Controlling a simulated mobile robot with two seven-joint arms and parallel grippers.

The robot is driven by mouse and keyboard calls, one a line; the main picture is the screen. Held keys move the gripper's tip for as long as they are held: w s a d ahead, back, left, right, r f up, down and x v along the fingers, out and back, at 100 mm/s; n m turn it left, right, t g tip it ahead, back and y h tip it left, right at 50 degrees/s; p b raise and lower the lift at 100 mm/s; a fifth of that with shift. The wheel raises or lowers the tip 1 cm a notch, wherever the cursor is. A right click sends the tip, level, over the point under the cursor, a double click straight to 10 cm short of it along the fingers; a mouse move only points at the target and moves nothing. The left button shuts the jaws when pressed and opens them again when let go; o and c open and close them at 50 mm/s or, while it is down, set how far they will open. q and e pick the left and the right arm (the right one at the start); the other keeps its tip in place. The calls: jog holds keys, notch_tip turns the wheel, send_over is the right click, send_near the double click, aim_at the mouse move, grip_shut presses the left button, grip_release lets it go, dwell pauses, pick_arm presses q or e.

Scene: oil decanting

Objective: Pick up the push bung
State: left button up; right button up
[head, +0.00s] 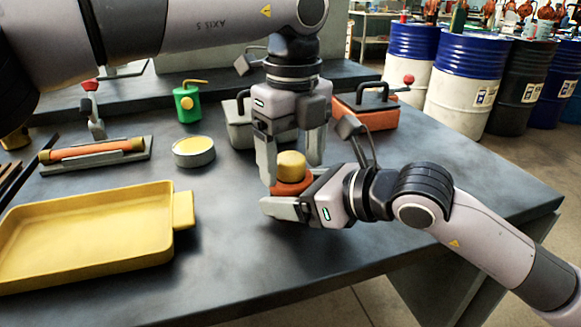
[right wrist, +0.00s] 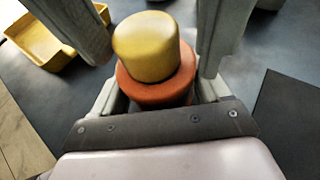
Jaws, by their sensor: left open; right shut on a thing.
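The push bung (head: 291,162) looks like a short yellow cylinder seated on an orange-red round body (head: 290,188). Both also show in the right wrist view, the yellow bung (right wrist: 146,46) above the wider orange body (right wrist: 155,92). My right gripper (head: 288,196) is shut on the orange body from the right side, low over the table. My left gripper (head: 290,158) points down from above, open, with its fingers on either side of the bung. The right wrist view shows gaps between those fingers and the bung. The lower part of the orange body is hidden.
A yellow tray (head: 90,262) lies front left. A round tin (head: 193,153) with a yellow top, a green can (head: 187,104), a grey box (head: 238,130) and an orange-red box (head: 372,115) stand behind. An orange tube (head: 95,149) rests in a holder. The table's right part is clear.

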aim_at(293, 158)
pick_arm(q)
jog(key=c, duration=1)
jog(key=shift+c, duration=0.2)
jog(key=shift+r, duration=0.1)
jog(key=shift+r, duration=0.2)
jog(key=shift+c, duration=1.3)
notch_tip(293, 158, up, 10)
jog(key=shift+f, duration=0.25)
pick_arm(e)
jog(key=o, duration=1.4)
jog(key=shift+c, duration=0.2)
jog(key=shift+d, duration=0.1)
